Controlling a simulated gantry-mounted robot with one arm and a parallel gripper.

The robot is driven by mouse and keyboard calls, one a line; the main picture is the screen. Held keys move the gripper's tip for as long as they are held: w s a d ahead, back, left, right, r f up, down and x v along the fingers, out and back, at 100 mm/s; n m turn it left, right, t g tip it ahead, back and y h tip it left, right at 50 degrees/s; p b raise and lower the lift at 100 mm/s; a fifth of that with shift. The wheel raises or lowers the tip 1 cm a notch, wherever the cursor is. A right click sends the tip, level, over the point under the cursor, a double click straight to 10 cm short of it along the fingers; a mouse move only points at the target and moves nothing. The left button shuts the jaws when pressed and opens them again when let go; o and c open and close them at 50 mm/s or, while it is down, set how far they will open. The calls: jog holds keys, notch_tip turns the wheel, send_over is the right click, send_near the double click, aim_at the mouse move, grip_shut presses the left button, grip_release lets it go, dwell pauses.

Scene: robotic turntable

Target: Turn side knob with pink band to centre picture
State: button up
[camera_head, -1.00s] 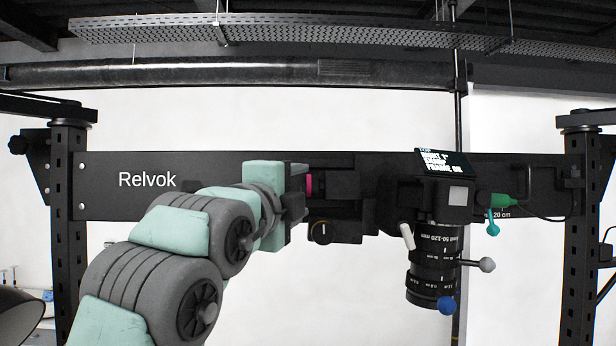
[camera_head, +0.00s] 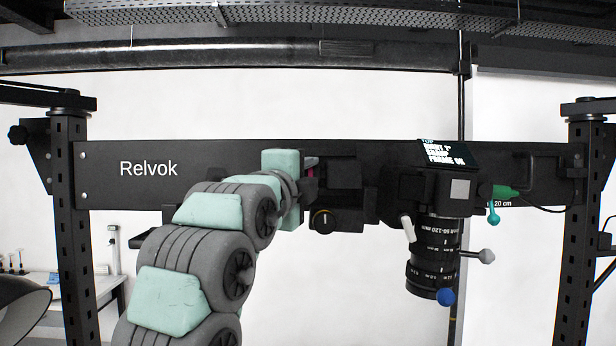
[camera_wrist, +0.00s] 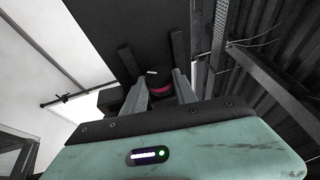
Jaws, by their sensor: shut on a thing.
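The side knob with the pink band (camera_wrist: 160,89) sits between the two fingers of my gripper (camera_wrist: 160,92) in the wrist view. It is dark with a small white mark on its face. The fingers are shut on it, one on each side. The small screen (camera_head: 447,153) above the camera carries white text, of which the last line seems to read "FRAME OK".
A black beam marked Relvok (camera_head: 100,170) spans two posts. The camera lens (camera_head: 433,258) hangs down at right, with white, grey and blue-ended levers.

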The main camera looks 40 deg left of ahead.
grip_shut()
jog(key=shift+r+n+g+h, duration=0.3)
jog(key=shift+n+g, duration=0.1)
jog(key=shift+g, duration=0.4)
jog(key=shift+f+g, duration=0.15)
jog(key=shift+g, duration=0.25)
jog(key=o, duration=0.6)
grip_release()
